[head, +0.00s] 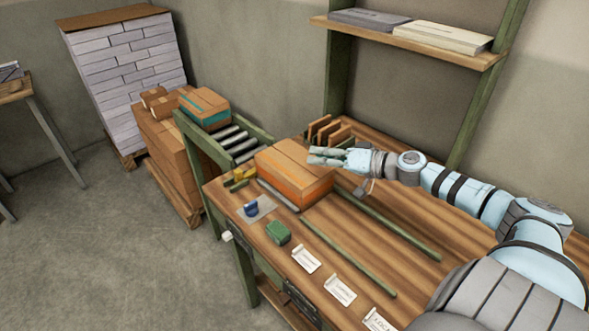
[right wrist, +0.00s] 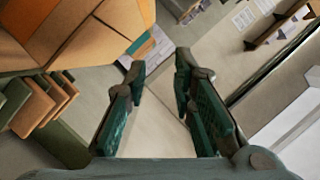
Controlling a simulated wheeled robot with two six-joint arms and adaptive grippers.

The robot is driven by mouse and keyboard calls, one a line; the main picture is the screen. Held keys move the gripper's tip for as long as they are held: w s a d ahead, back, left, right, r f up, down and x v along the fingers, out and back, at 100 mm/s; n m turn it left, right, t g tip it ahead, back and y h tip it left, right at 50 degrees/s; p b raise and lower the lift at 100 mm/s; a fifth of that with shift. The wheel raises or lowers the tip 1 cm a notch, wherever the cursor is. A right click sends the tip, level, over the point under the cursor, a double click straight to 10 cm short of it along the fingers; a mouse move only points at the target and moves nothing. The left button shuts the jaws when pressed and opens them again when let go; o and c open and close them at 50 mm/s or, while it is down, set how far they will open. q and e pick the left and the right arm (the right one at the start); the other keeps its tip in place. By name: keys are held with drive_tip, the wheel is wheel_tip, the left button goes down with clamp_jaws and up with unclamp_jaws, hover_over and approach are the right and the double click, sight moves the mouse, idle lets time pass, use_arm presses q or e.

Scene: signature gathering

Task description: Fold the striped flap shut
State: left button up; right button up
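A brown cardboard box (head: 283,158) with an orange band on its side sits on the wooden table. Its top looks closed or nearly so in the head view, and I cannot single out a striped flap. Its cardboard panels fill the upper left of the right wrist view (right wrist: 75,30), with a seam between them. My right gripper (head: 325,155) is at the right end of the box top, over or just behind it. Contact cannot be told. In the right wrist view its fingers (right wrist: 158,72) are apart with nothing between them. My left gripper is out of view.
Upright brown dividers (head: 328,130) stand behind the box. Green rails (head: 348,256) run along the table. A green block (head: 278,232), a blue item (head: 251,209) and paper slips (head: 340,290) lie at the front. A roller conveyor (head: 237,143) adjoins at left.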

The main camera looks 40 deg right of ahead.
sight(291, 166)
drive_tip(key=w, duration=0.2)
drive_tip(key=w+f, duration=0.2)
drive_tip(key=w, duration=0.1)
drive_tip(key=shift+w+a+f, duration=0.15)
drive_tip(key=shift+w+a, duration=0.15)
drive_tip(key=shift+a, duration=0.1)
drive_tip(key=shift+w+a, duration=0.2)
drive_tip(key=shift+w, duration=0.35)
drive_tip(key=shift+p+x, duration=0.35)
drive_tip(key=shift+x, duration=0.6)
drive_tip(key=shift+w+a, duration=0.25)
drive_tip(key=shift+a, duration=0.1)
drive_tip(key=shift+w+a+f, duration=0.1)
drive_tip(key=shift+w+f, duration=0.1)
drive_tip(key=shift+w, duration=0.05)
drive_tip(key=shift+w+f, duration=0.15)
drive_tip(key=shift+w, duration=0.05)
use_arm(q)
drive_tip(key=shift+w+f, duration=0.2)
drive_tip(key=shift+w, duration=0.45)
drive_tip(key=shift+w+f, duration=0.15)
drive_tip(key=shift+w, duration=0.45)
use_arm(e)
drive_tip(key=shift+s, duration=0.15)
clamp_jaws()
unclamp_jaws()
